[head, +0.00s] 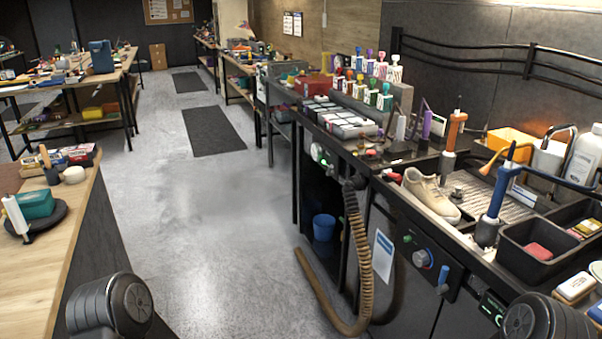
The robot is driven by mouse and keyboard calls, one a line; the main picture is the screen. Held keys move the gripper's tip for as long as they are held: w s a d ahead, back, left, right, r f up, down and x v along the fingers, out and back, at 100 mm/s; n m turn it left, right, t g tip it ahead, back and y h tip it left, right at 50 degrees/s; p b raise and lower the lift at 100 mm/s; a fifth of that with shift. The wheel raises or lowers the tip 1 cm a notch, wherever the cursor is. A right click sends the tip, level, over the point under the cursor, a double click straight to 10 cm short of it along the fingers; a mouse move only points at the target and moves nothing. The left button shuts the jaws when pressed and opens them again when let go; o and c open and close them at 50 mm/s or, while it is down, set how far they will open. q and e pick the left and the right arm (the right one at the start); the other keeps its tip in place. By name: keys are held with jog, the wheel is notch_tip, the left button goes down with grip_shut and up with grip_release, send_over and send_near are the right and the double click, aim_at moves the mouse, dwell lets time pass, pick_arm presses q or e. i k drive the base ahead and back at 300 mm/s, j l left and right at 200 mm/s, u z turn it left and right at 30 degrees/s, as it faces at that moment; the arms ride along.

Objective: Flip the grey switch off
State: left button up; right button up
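I cannot pick out the grey switch with certainty. A dark control panel (425,255) on the front of the right workbench carries a round, pale blue-grey knob (422,258), a small knob (407,239) at its left and a blue lever (443,277) at its right. Whether any of these is on or off is too small to tell. Dark rounded parts of my own arms show at the bottom left and bottom right. Neither gripper is in view, and neither arm is seen touching the bench.
A beige sneaker (432,194) sits on the bench above the panel. A ribbed brown hose (357,255) hangs down the bench front beside a paper sheet (383,255). A wooden table (58,220) stands at left. The grey floor (210,240) between is clear.

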aim_at(330, 171)
jog(key=i+j, duration=0.3)
jog(key=i, duration=0.2)
jog(key=i+j+u, duration=0.15)
jog(key=i, duration=0.35)
jog(key=i+j, duration=0.35)
jog(key=i, duration=0.15)
jog(key=i+j+u, duration=0.15)
jog(key=i, duration=0.35)
jog(key=i+j, duration=0.25)
jog(key=i, duration=0.25)
